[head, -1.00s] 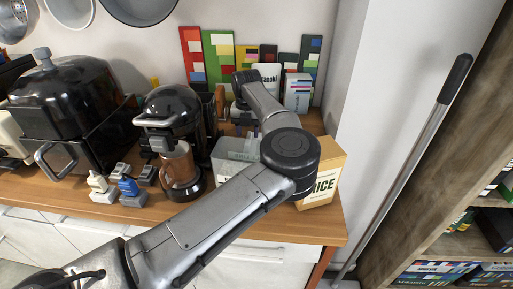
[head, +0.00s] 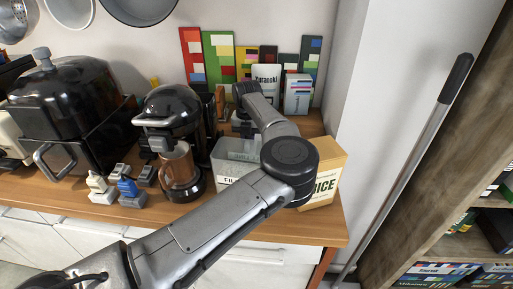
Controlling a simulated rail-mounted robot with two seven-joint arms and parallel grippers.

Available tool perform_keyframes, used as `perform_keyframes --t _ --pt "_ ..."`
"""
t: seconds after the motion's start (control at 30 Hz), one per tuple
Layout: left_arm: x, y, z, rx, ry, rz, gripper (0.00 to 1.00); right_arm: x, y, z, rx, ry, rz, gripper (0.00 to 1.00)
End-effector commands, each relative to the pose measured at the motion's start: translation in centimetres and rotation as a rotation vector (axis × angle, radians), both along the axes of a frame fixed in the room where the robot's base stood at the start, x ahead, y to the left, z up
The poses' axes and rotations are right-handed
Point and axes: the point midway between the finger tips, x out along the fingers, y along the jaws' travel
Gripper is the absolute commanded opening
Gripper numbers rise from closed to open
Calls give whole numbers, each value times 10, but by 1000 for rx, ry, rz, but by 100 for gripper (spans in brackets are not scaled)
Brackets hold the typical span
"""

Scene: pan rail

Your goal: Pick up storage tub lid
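A translucent grey storage tub (head: 228,170) with a white label stands on the wooden counter, right of the coffee maker. My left arm crosses in front of the tub's right side. I cannot make out the tub's lid clearly; the arm covers part of the tub and the space behind it. My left gripper (head: 243,125) points down just behind the tub's top edge, small and partly hidden, so I cannot tell whether it is open or shut or touches anything. My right gripper is not in view.
A black coffee maker (head: 172,115) with a brown jug stands left of the tub, a rice box (head: 325,172) to its right. Several books and packets (head: 221,60) line the wall behind. A dark roaster-like appliance (head: 70,110) fills the left. Small plug-like blocks (head: 128,190) lie near the front edge.

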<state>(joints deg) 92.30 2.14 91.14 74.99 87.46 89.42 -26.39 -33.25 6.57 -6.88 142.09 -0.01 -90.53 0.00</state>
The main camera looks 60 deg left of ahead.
Motion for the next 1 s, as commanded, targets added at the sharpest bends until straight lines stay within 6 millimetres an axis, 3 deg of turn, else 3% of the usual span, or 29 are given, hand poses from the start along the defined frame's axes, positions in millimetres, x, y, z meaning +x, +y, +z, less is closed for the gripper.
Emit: perform_keyframes --t 0.37,0.57,0.77,1.0 --pt "0 0 3 1 -1 0 0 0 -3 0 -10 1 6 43" --pt "0 0 21 2 -1 -1 0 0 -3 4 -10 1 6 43" --pt "0 0 63 2 -4 -1 0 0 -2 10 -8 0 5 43" --pt "0 0 138 2 -4 -1 0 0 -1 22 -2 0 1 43"
